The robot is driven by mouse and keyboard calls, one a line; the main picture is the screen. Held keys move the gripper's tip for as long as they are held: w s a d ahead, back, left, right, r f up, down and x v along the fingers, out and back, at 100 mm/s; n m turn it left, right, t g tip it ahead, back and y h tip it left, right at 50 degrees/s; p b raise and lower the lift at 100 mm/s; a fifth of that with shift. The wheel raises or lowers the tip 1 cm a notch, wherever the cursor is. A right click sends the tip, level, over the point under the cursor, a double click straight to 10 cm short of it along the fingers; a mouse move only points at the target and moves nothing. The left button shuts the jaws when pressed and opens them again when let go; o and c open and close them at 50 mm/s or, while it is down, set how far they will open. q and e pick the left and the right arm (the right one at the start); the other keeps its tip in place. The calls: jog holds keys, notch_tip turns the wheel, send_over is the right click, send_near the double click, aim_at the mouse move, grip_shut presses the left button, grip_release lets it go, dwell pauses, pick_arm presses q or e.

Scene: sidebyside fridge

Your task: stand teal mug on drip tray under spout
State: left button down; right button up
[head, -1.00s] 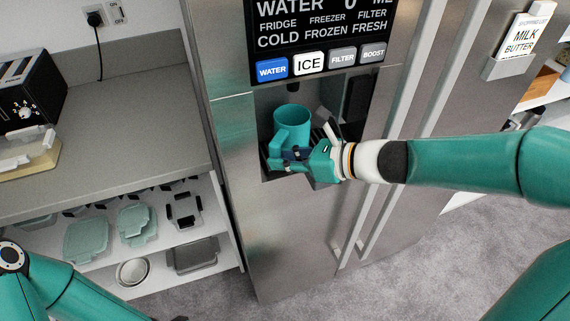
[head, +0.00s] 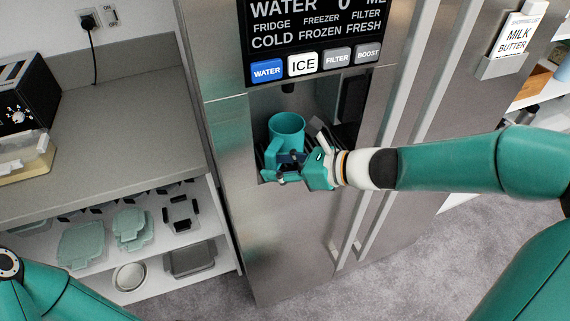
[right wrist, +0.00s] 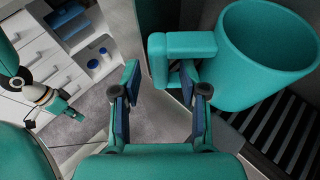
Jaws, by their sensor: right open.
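The teal mug (head: 286,124) stands upright in the dispenser recess, below the dark spout (head: 288,87). In the right wrist view the mug (right wrist: 265,55) is on the dark slatted drip tray (right wrist: 268,128), its handle toward my gripper. My right gripper (head: 288,166) is open at the handle in front of the mug. In its wrist view the fingers (right wrist: 160,82) are spread, one close to or overlapping the handle; I cannot tell if it touches. The tray is mostly hidden in the head view. My left gripper (right wrist: 70,112) is small in the wrist view, its jaws unclear.
The steel fridge front (head: 290,240) surrounds the recess, with a button panel (head: 317,62) above. Long vertical door handles (head: 385,150) stand to the right, near my right forearm. A grey counter (head: 110,125) with shelves of containers is at left.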

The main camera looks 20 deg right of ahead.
jog(key=shift+r, duration=0.2)
jog(key=v, duration=1.2)
jog(key=shift+p, duration=0.35)
